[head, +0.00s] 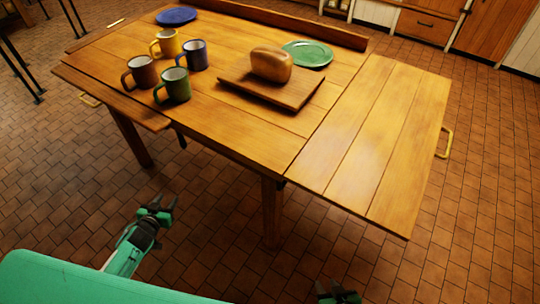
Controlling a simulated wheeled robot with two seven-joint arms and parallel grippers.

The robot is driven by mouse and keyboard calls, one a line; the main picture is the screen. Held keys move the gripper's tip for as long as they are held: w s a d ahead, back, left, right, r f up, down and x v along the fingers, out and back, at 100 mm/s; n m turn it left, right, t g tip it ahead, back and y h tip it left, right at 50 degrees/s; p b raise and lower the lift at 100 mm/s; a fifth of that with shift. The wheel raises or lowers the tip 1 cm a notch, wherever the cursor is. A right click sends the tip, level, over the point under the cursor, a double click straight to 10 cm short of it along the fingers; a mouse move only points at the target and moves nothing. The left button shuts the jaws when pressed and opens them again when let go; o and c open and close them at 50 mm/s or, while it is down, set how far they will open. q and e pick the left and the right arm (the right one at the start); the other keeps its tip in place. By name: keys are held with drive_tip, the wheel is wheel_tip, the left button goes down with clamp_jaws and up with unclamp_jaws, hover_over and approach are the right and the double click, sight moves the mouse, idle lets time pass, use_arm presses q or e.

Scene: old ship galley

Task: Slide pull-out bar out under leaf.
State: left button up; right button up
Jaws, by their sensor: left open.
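The wooden table has a right leaf (375,140) that looks about level with the top, with a brass handle (446,143) at its outer edge. A left leaf (110,98) runs along the other end, with a second brass handle (90,100) below its edge. I cannot make out a pull-out bar; the space under the right leaf is hidden by the leaf. My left gripper (164,202) is open and empty, above the floor in front of the table, apart from it. My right gripper (339,290) shows only partly at the bottom edge, well short of the right leaf.
On the table stand yellow, blue, brown and green mugs (172,86), a blue plate (176,16), a green plate (308,53), and a loaf (271,64) on a board (240,88). A table leg (271,212) stands near the front. The tiled floor (470,220) at right is clear.

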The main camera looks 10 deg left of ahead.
use_arm(q)
drive_tip(key=w+r+t+h+b, duration=0.1)
drive_tip(key=w+r+t+b, duration=0.1)
drive_tip(key=w+r+b, duration=0.3)
drive_tip(key=m+t+h, duration=0.2)
approach(180, 142)
drive_tip(key=shift+n, duration=0.3)
drive_tip(key=w, duration=0.2)
drive_tip(key=w+b, duration=0.1)
drive_tip(key=w, duration=0.2)
drive_tip(key=w+d+b, duration=0.1)
drive_tip(key=w, duration=0.1)
drive_tip(key=shift+w+d+r, duration=0.1)
drive_tip(key=shift+w+r, duration=0.05)
drive_tip(key=shift+w, duration=0.1)
drive_tip(key=w, duration=0.4)
drive_tip(key=shift+w+d+b, duration=0.15)
drive_tip(key=shift+d+b, duration=0.1)
drive_tip(key=shift+b, duration=0.15)
drive_tip(key=shift+w+d, duration=0.1)
drive_tip(key=shift+w, duration=0.5)
use_arm(e)
drive_tip(key=w+a+r+t+y, duration=0.1)
drive_tip(key=r+t, duration=0.3)
drive_tip(key=r, duration=0.5)
drive_tip(key=w+a+r+t+y, duration=0.2)
drive_tip(key=r+t, duration=0.1)
drive_tip(key=r, duration=0.6)
drive_tip(key=shift+w+r+m+t, duration=0.3)
drive_tip(key=shift+t, duration=0.1)
